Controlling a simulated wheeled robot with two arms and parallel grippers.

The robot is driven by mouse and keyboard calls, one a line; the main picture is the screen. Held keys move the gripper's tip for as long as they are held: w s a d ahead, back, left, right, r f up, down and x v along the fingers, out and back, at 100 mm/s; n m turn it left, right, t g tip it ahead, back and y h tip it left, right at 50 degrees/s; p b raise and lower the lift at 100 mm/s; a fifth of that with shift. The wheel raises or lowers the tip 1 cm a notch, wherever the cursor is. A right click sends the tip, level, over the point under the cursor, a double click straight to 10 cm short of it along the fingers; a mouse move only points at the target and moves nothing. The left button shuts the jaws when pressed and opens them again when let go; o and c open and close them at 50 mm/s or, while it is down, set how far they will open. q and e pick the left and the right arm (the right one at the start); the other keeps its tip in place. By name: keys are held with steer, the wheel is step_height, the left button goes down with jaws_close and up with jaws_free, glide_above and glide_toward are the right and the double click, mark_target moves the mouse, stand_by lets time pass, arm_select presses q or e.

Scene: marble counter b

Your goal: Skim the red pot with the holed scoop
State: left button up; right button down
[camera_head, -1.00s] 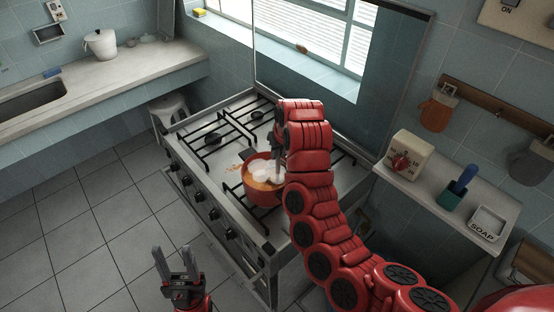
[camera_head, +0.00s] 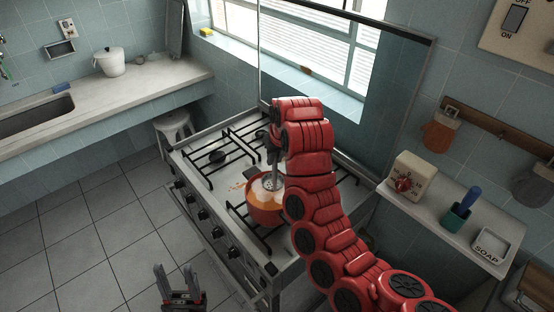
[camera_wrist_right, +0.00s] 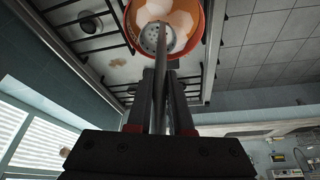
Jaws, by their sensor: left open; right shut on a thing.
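The red pot (camera_head: 264,214) stands on the stove's front burner with orange liquid inside. In the right wrist view the pot (camera_wrist_right: 200,48) shows pale foam patches (camera_wrist_right: 183,22) on the liquid. My right gripper (camera_wrist_right: 161,80) is shut on the scoop's handle (camera_wrist_right: 160,60). The holed scoop (camera_head: 270,183) points down, its round perforated head (camera_wrist_right: 156,38) inside the pot's opening; its exact depth is unclear. My right arm hides part of the pot in the head view. My left gripper (camera_head: 174,272) is open and empty, low in front of the stove.
Orange spills (camera_head: 237,186) mark the stove top (camera_head: 213,187) left of the pot. Black grates (camera_head: 222,155) surround it. A glass panel (camera_head: 330,75) rises behind the stove.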

steer(key=shift+s+a+r+p, duration=0.1)
steer(key=shift+a+r+p, duration=0.05)
steer(key=shift+r+p, duration=0.5)
steer(key=shift+s+a+r+p, duration=0.15)
steer(key=shift+r+p, duration=0.35)
steer(key=shift+r, duration=0.2)
steer(key=shift+s+a+r+p, duration=0.1)
steer(key=shift+a+r+p, duration=0.05)
steer(key=shift+r+p, duration=0.5)
